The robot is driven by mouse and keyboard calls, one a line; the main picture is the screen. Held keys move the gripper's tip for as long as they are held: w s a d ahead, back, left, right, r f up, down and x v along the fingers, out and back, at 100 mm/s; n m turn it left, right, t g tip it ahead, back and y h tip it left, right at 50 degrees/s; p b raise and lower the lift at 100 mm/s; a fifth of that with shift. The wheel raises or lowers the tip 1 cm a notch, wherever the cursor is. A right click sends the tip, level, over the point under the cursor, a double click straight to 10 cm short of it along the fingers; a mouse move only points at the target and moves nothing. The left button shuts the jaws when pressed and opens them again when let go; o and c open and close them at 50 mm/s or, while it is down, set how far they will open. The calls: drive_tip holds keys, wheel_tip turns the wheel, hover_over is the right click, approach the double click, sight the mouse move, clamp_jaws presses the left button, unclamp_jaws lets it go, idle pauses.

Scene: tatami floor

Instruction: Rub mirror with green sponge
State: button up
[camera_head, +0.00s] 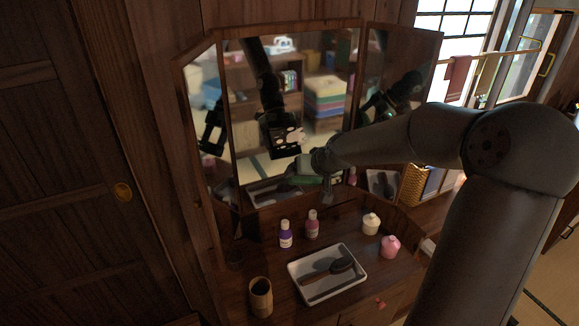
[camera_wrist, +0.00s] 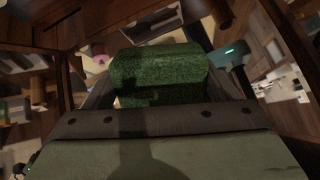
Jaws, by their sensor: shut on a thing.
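The mirror (camera_head: 318,125) is a three-panel dressing mirror in a dark wood frame. Its middle panel reflects my arm and coloured boxes. My gripper (camera_head: 318,172) is at the lower right of the middle panel, above the dresser top, partly hidden by my own arm. It is shut on the green sponge (camera_head: 306,181), of which only a small strip shows in the head view. In the wrist view the sponge (camera_wrist: 158,75) fills the middle, held between the fingers at its left and right. I cannot tell whether the sponge touches the glass.
On the dresser top (camera_head: 275,262) stand a purple bottle (camera_head: 285,235), a pink bottle (camera_head: 312,224), a cream jar (camera_head: 371,223), a pink jar (camera_head: 390,246) and a wooden cup (camera_head: 260,297). A white tray (camera_head: 296,270) holds a dark brush (camera_head: 340,267). A wicker basket (camera_head: 413,186) stands to the right.

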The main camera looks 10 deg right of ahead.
sight(272, 140)
drive_tip(key=shift+w+a+r+m+t+b, duration=0.1)
drive_tip(key=shift+a+r+m+t+b, duration=0.3)
drive_tip(key=shift+t, duration=0.5)
drive_tip(key=shift+a+r+t, duration=0.3)
drive_tip(key=shift+r+t, duration=0.05)
drive_tip(key=shift+t, duration=0.15)
drive_tip(key=shift+s+a+r+m+t+b, duration=0.15)
drive_tip(key=shift+a+r+t+b, duration=0.15)
drive_tip(key=shift+t, duration=0.2)
drive_tip(key=shift+s+a+r+m+t+b, duration=0.1)
drive_tip(key=shift+a+r+m+t+b, duration=0.1)
drive_tip(key=shift+r+t, duration=0.25)
drive_tip(key=s+a+r+t+y+b, duration=0.1)
drive_tip(key=s+a+r+t+b, duration=0.1)
drive_tip(key=s+a+r+t, duration=0.25)
drive_tip(key=shift+w+a+r, duration=0.1)
drive_tip(key=shift+w+r, duration=0.05)
drive_tip(key=shift+w, duration=1.3)
drive_tip(key=shift+w+r, duration=0.15)
drive_tip(key=shift+w, duration=1.3)
drive_tip(key=shift+w+a+b, duration=0.15)
drive_tip(key=shift+w+b, duration=0.35)
drive_tip(key=shift+w, duration=0.45)
